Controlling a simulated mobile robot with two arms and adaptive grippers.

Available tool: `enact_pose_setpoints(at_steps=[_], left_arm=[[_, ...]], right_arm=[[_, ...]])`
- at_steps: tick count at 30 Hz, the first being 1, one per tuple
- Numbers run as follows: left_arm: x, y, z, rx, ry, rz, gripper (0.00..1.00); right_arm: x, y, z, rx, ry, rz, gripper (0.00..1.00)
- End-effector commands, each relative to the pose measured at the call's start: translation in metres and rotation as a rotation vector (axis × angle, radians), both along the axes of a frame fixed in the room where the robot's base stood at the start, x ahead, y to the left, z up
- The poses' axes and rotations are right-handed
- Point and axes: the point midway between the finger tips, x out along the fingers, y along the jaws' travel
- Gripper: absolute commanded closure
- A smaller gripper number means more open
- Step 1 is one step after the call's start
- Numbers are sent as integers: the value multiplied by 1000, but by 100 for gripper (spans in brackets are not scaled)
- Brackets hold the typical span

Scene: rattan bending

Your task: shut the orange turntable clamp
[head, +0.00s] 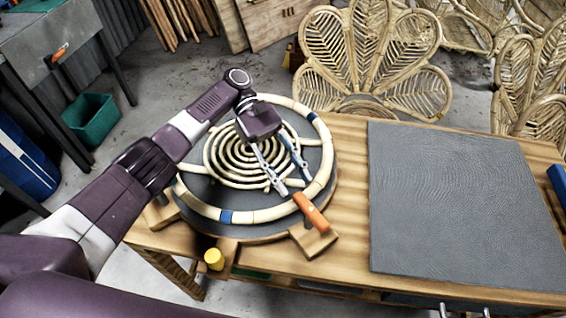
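The orange clamp handle (311,212) sits on a small wooden block at the front right rim of the round turntable (195,192). It lies tilted across the rim. A coiled rattan spiral (222,160) inside a pale ring with blue bands rests on the turntable. My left gripper (295,187) reaches over the turntable from the left. Its two silver fingers are apart with nothing between them, and the tips are just behind the orange handle, seemingly above the ring. Two silver tips at the bottom edge look like my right gripper (465,311), spread apart; the rest is out of frame.
A dark grey mat (455,200) covers the right of the wooden table (347,235). A yellow knob (214,259) stands at the front edge. A blue object (558,183) is at the far right. Rattan chairs (365,65) stand behind, a green bin (90,119) at left.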

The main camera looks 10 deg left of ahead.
Motion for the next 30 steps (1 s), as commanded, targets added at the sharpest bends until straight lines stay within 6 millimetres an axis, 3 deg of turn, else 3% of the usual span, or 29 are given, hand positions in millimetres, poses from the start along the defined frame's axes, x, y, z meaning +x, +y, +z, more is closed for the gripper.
enact_pose_setpoints(at_steps=[3, 30], left_arm=[[12, 11, 6, 6, -4, 9, 64], [25, 24, 14, 1, -2, 5, 64]], right_arm=[[0, 0, 0, 0, 0, 0, 60], [0, 0, 0, 0, 0, 0, 60]])
